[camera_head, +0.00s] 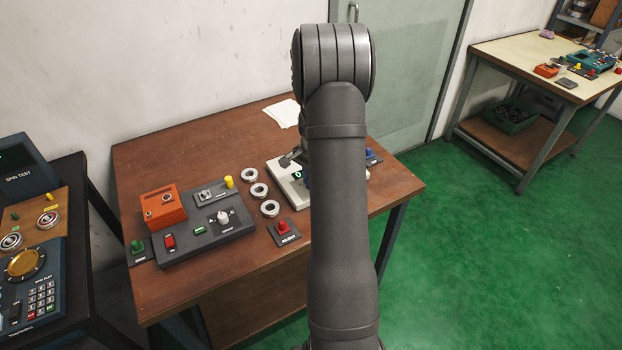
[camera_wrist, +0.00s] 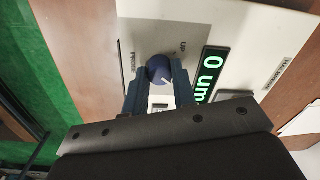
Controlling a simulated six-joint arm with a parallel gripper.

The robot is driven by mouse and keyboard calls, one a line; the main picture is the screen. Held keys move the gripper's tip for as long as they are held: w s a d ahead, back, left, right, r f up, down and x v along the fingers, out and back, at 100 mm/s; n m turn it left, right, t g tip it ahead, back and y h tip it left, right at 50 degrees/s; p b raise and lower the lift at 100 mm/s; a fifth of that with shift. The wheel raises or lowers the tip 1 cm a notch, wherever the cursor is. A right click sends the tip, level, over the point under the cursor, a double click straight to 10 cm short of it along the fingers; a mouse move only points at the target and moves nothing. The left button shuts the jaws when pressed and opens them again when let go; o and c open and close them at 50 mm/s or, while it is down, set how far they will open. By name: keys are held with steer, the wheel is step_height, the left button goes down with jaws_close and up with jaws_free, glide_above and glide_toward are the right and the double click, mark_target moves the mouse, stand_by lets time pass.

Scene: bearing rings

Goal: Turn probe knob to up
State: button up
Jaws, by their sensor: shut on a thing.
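The probe knob (camera_wrist: 159,68) is a dark blue round knob on a pale panel (camera_wrist: 220,22). In the wrist view the labels PROBE and UP are printed beside it. My gripper (camera_wrist: 157,80) is shut on the knob, one blue-grey finger on each side. A small light mark shows on the knob, but its exact pointing is hard to tell. A green-lit display (camera_wrist: 209,75) reading "0 um" is beside the knob. In the head view the pale device (camera_head: 287,183) is partly hidden by my arm, and the knob and gripper are hidden there.
Several metal rings (camera_head: 259,190) lie left of the device. A dark control box (camera_head: 212,229), an orange box (camera_head: 161,206) and a red-button box (camera_head: 284,232) stand on the brown table (camera_head: 200,290). White paper (camera_head: 283,112) lies at the back. A spin-test station (camera_head: 35,260) is at far left.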

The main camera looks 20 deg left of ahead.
steer(key=n, duration=1.2)
steer(key=shift+n, duration=0.3)
steer(key=shift+n+g, duration=0.3)
steer(key=shift+n, duration=1.6)
steer(key=o, duration=1)
steer(key=shift+r, duration=0.1)
steer(key=r, duration=1.7)
steer(key=shift+w+d+r, duration=0.1)
steer(key=shift+w+r, duration=0.05)
steer(key=shift+w, duration=0.1)
